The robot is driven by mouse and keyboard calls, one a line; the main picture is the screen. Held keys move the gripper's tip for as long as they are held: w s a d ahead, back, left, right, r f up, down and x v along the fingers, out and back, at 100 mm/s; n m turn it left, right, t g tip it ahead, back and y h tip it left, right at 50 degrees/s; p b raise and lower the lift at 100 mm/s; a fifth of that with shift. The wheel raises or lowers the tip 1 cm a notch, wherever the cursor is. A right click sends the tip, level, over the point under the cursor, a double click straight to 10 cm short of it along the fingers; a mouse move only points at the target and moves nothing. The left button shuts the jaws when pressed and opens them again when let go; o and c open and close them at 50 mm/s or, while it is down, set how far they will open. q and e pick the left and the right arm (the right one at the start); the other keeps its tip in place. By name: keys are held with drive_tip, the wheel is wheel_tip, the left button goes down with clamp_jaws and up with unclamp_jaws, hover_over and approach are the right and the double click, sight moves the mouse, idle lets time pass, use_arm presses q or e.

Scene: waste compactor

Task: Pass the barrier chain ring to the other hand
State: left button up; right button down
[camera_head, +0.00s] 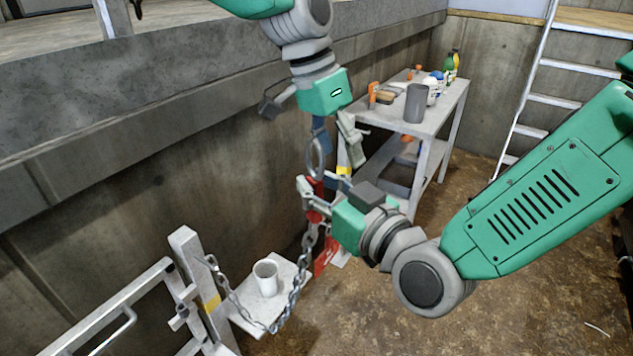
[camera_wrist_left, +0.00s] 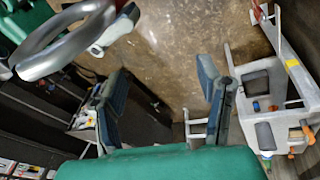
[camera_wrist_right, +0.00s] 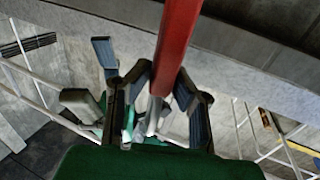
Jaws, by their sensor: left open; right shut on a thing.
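The barrier chain ring (camera_head: 317,158) is a grey metal loop standing above a red piece (camera_head: 314,187) at the end of a grey chain (camera_head: 302,265). My right gripper (camera_head: 316,198) is shut on the red piece below the ring. The red piece also rises between the fingers in the right wrist view (camera_wrist_right: 178,45). My left gripper (camera_head: 312,130) is open and empty, pointing down just above the ring. In the left wrist view the ring (camera_wrist_left: 62,38) is large at the upper left, outside the open fingers (camera_wrist_left: 163,85).
The chain sags to a white barrier post (camera_head: 198,285) at lower left. A small shelf (camera_head: 243,320) there bears a white cup (camera_head: 266,278). Behind my grippers a table (camera_head: 432,123) holds a grey container (camera_head: 415,103) and tools. A concrete wall (camera_head: 120,195) runs along the left.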

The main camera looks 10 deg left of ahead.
use_arm(q)
drive_tip(key=s+a+f+n+t+h, duration=0.1)
drive_tip(key=s+a+f+n, duration=0.15)
drive_tip(key=f, duration=1.15)
drive_tip(key=s+a+f+n+t, duration=0.1)
drive_tip(key=s+f+n, duration=0.15)
drive_tip(key=f, duration=1.05)
drive_tip(key=s+a+f+n+y, duration=0.1)
drive_tip(key=s+a+f, duration=0.2)
drive_tip(key=s, duration=0.6)
drive_tip(key=s+a+f+g+y, duration=0.1)
drive_tip(key=s+a+f, duration=0.3)
drive_tip(key=s+a, duration=0.4)
drive_tip(key=s+a+f+n+y, duration=0.1)
drive_tip(key=s+a, duration=0.4)
drive_tip(key=s, duration=0.6)
wheel_tip(320, 180, down, 2)
drive_tip(key=shift+a+f+n+g+y, duration=0.2)
drive_tip(key=shift+a+n+g+y, duration=0.1)
drive_tip(key=shift+y, duration=0.4)
drive_tip(key=shift+s+d, duration=0.1)
